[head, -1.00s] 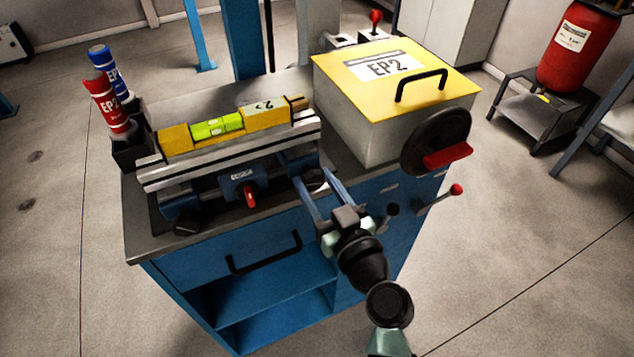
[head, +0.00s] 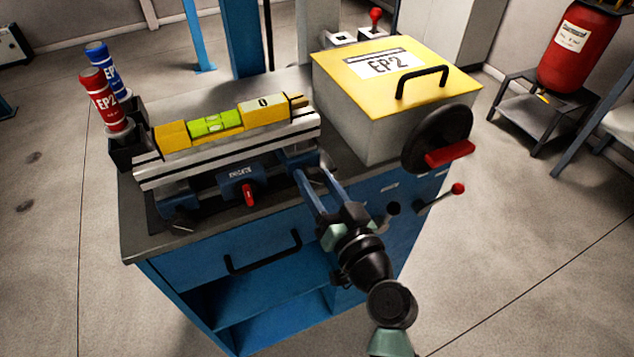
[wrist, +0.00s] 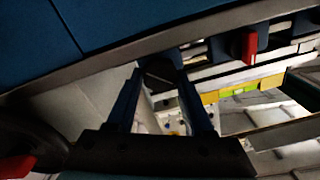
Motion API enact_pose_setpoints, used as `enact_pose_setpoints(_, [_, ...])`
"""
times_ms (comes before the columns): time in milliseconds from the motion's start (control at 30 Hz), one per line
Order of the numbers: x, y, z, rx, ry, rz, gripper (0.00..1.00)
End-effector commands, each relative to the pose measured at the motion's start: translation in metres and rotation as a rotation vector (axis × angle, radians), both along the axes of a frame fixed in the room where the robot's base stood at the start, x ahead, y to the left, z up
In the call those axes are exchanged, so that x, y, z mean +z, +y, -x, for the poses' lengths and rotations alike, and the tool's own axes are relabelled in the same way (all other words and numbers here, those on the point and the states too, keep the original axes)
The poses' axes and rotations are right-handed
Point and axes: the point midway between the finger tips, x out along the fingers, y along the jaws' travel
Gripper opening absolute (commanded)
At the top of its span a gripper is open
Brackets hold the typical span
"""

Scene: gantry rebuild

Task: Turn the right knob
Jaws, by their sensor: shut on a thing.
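The right knob (wrist: 158,70) is dark and sits under the right end of the rail. In the wrist view it lies between my blue fingertips; in the head view my fingers mostly hide it. My gripper (head: 312,174) is shut on it, and it also shows in the wrist view (wrist: 157,80). The silver rail (head: 228,152) carries a yellow level (head: 265,108) with a green vial and a display that appears to read 0. A dark left knob (head: 180,226) sits under the rail's left end.
A red lever (head: 249,194) stands at the front between the knobs. A yellow-lidded box (head: 345,108) with a black handwheel (head: 440,135) stands to the right. Red (head: 100,98) and blue (head: 107,64) bottles stand in a holder at the left. A drawer handle (head: 264,252) sticks out below.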

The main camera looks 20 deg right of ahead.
Motion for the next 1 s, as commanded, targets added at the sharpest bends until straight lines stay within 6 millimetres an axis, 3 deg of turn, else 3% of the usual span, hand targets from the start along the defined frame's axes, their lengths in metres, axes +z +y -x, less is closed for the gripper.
enact_pose_setpoints(400, [-0.0007,-0.0009,0.0003,0.000,0.008,-0.218,0.00])
enact_pose_setpoints(967, [-0.0009,-0.0011,0.0003,-0.001,0.010,-0.256,0.00])
enact_pose_setpoints(1000, [-0.0010,-0.0012,0.0004,-0.001,0.010,-0.256,0.54])
